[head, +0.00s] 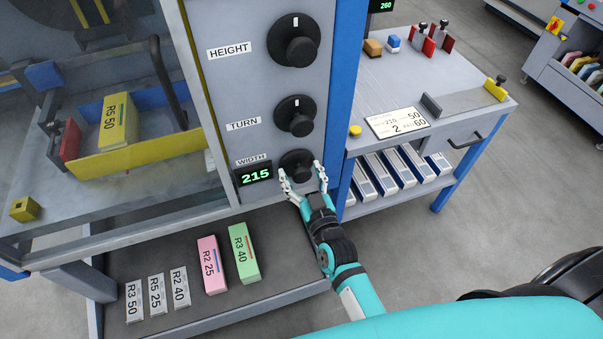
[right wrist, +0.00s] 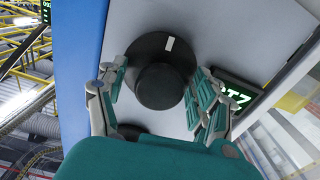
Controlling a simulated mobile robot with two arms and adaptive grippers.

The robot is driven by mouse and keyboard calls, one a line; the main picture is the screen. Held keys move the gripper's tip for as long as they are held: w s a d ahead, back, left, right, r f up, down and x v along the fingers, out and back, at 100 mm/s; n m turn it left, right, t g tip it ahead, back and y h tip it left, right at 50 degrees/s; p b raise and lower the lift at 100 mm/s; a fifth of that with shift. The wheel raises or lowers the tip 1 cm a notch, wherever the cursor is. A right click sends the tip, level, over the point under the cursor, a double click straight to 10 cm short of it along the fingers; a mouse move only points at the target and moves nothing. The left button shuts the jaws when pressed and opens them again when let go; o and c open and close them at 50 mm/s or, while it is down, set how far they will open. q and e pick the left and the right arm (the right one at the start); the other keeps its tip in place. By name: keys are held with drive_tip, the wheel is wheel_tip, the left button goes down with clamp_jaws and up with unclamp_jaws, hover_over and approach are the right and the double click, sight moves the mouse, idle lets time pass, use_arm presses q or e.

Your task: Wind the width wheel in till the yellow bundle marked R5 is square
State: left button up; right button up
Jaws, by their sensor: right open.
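The black width wheel (head: 296,165) sits on the grey panel under the label WIDTH, beside a green display (head: 255,174) reading 215. My right gripper (head: 304,182) is open at the wheel. In the right wrist view the wheel (right wrist: 160,85) lies between the spread fingers (right wrist: 158,100); I cannot tell whether they touch it. The yellow bundle marked R5 50 (head: 117,120) is inside the machine behind the clear window, with a yellow plate (head: 140,155) in front and a red block (head: 71,139) to its left. I cannot tell whether it is square. My left gripper is not in view.
TURN (head: 295,115) and HEIGHT (head: 297,42) wheels are above the width wheel. The shelf below holds a pink R2 25 bundle (head: 212,265), a green R3 40 bundle (head: 244,254) and several labels. A side table (head: 390,85) with a card (head: 398,121) stands right of the blue post.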

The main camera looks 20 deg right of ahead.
drive_tip(key=shift+c, duration=0.3)
drive_tip(key=c, duration=1.1)
drive_tip(key=shift+c, duration=0.2)
drive_tip(key=shift+m, duration=0.3)
drive_tip(key=m+p, duration=0.2)
drive_tip(key=m, duration=0.1)
drive_tip(key=shift+w+r, duration=0.1)
drive_tip(key=m+p, duration=0.1)
drive_tip(key=m, duration=0.4)
drive_tip(key=shift+a, duration=0.1)
drive_tip(key=o, duration=1.2)
